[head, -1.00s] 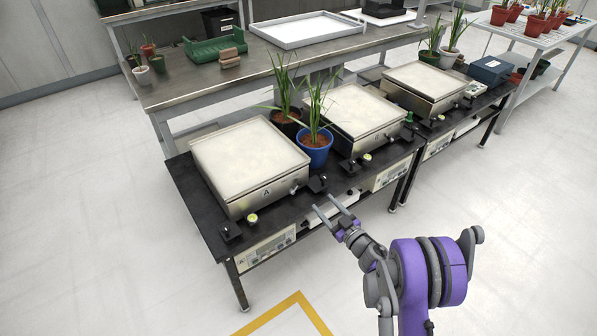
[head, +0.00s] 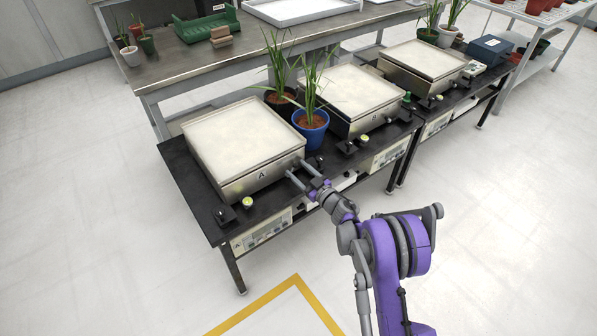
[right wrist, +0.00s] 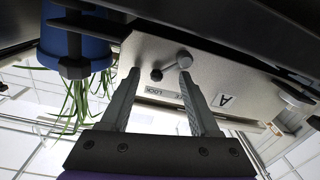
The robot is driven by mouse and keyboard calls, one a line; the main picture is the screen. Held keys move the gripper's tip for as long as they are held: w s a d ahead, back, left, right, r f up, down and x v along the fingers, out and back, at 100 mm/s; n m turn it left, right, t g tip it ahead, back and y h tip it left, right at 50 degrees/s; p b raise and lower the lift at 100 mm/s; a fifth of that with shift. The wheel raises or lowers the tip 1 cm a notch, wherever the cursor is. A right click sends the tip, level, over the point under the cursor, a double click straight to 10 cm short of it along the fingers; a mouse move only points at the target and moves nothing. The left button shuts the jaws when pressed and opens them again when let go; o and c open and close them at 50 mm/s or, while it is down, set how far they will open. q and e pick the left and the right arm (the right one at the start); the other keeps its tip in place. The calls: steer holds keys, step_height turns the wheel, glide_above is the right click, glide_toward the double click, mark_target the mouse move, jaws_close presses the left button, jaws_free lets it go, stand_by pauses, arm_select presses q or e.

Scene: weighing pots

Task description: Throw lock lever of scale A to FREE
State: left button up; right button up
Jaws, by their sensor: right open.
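Scale A (head: 262,180) is a steel box with a pale, bare top plate, on the left of the black bench. My right gripper (head: 298,169) is open at the right end of its front face. In the right wrist view, which appears upside down, scale A's front (right wrist: 205,80) carries an "A" plate and a "LOCK" label. The lock lever (right wrist: 170,67) has a dark end and a round grey knob; it shows between and just beyond the open fingertips (right wrist: 160,75). Contact cannot be told. The rest of the lettering is partly hidden by a finger. My left gripper is out of view.
A blue pot (head: 311,130) with a plant stands just right of scale A, near my right gripper. A second scale (head: 350,95) is beyond it. Black bench hardware (head: 225,216) sits along the front edge. The floor in front is clear.

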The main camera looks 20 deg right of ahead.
mark_target(281, 171)
jaws_close()
stand_by(0.3)
steer(key=shift+a+r+n, duration=0.1)
steer(key=shift+n, duration=0.3)
steer(key=n, duration=0.2)
steer(key=a+n+p, duration=0.1)
steer(key=shift+s+r+n, duration=0.2)
steer(key=shift+r+n, duration=0.1)
steer(key=n, duration=0.2)
steer(key=a+n, duration=0.1)
steer(key=n, duration=0.1)
steer(key=shift+s+a+r, duration=0.1)
steer(key=shift+s, duration=0.1)
steer(key=n, duration=0.3)
steer(key=a+n, duration=0.1)
steer(key=shift+s+n+h, duration=0.25)
steer(key=shift+n+h, duration=0.05)
steer(key=shift+h, duration=0.1)
steer(key=shift+s+a+f+n+b, duration=0.1)
steer(key=shift+a+f+n+b, duration=0.15)
steer(key=shift+n, duration=0.85)
steer(key=shift+s+a+f+n+b, duration=0.1)
steer(key=shift+a+f+n, duration=0.2)
steer(key=shift+n, duration=0.8)
